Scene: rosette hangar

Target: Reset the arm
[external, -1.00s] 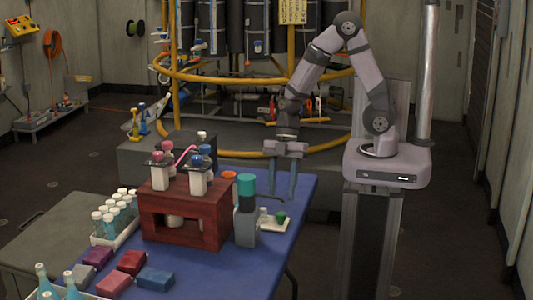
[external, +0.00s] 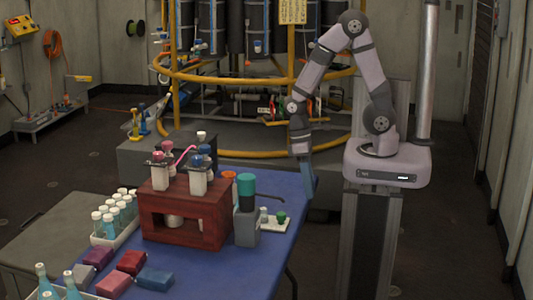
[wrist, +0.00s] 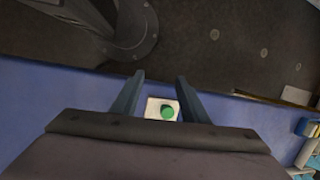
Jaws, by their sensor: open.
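My gripper (external: 309,183) hangs at the right edge of the blue table (external: 262,270), pointing down, and looks edge-on in the external view. In the wrist view my gripper (wrist: 155,83) shows two dark fingers spread apart with nothing held between them. Below and between the fingers lies a small white tray (wrist: 152,103) with a green item (wrist: 168,112) on it. The same green item (external: 281,216) is on the table, left of and nearer the camera than my gripper.
A dark red wooden rack (external: 215,225) with bottles stands mid-table, beside a grey block (external: 246,228) with a teal-capped top. A bottle tray (external: 124,237) and coloured blocks (external: 131,262) are at the left. A yellow frame (external: 230,153) stands behind. Floor is free beyond the table edge.

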